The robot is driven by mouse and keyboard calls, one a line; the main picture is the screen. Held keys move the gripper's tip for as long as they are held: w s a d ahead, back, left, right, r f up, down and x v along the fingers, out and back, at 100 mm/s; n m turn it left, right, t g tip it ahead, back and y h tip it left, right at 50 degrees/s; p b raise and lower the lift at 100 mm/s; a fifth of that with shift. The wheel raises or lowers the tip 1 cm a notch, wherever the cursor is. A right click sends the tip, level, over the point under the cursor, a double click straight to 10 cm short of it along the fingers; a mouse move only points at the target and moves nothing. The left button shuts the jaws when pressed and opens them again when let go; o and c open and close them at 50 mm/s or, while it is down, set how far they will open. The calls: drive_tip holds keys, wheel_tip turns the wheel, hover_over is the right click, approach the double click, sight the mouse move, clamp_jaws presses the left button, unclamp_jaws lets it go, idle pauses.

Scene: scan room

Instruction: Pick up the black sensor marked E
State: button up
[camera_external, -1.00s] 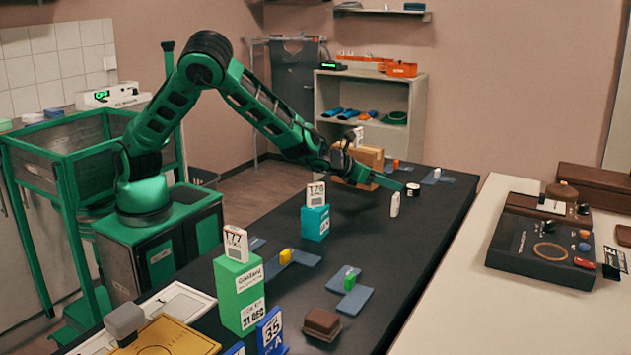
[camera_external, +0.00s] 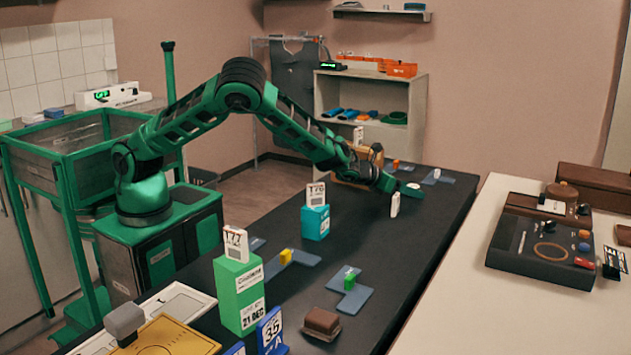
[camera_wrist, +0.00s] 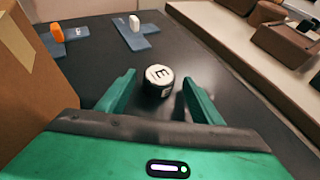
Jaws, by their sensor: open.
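The black sensor marked E (camera_wrist: 160,77) is a short round black piece with a white top bearing the letter E. In the wrist view it stands upright on the dark table (camera_wrist: 235,95), between and slightly beyond the tips of my gripper (camera_wrist: 157,84). My gripper is open, with one finger on each side and a gap to the sensor. In the external view my gripper (camera_external: 400,187) is low over the far part of the table. The sensor is largely hidden there, with only a pale bit of its top showing (camera_external: 413,185).
A cardboard box (camera_wrist: 32,85) stands close on the left of my gripper. A small white upright block (camera_external: 395,205) stands just in front of it in the external view. Orange (camera_wrist: 57,33) and white (camera_wrist: 134,23) pieces sit on blue pads beyond the sensor.

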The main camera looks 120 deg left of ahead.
drive_tip(key=shift+a+f, duration=0.1)
drive_tip(key=shift+a, duration=0.1)
drive_tip(key=c, duration=1.2)
